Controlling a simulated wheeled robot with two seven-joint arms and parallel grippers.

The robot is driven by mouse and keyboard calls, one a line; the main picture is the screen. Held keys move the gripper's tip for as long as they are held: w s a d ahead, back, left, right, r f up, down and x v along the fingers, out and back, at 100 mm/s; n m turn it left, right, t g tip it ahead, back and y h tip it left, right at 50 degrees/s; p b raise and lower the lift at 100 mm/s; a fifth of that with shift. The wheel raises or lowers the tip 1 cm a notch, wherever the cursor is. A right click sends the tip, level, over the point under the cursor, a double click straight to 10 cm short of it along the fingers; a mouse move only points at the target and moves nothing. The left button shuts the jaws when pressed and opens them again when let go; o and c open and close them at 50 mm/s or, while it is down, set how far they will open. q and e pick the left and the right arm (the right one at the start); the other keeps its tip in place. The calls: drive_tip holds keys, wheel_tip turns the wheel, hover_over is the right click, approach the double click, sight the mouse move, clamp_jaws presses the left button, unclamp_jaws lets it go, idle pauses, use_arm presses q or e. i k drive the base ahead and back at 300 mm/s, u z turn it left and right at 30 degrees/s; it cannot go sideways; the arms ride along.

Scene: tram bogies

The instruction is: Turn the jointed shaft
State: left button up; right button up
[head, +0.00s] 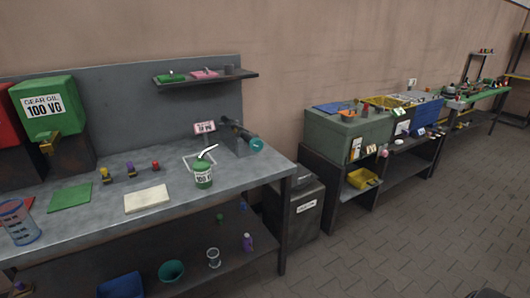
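A dark, rod-like part that looks like the jointed shaft (237,129) is at the back right of the near grey workbench (240,182). It slants down to the right and ends in a teal round piece (256,145). Its joints are too small to make out. A small pink-and-white label (204,127) stands just left of it.
A green oil can (203,178) with a pale spout stands in front of the shaft. A green gear oil container (44,108) is at the left. A shelf (205,78) hangs above. A dark bin (308,212) stands right of the bench. The paved floor at right is clear.

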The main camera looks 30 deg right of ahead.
sight(256, 145)
drive_tip(key=k, duration=0.15)
drive_tip(key=z, duration=0.8)
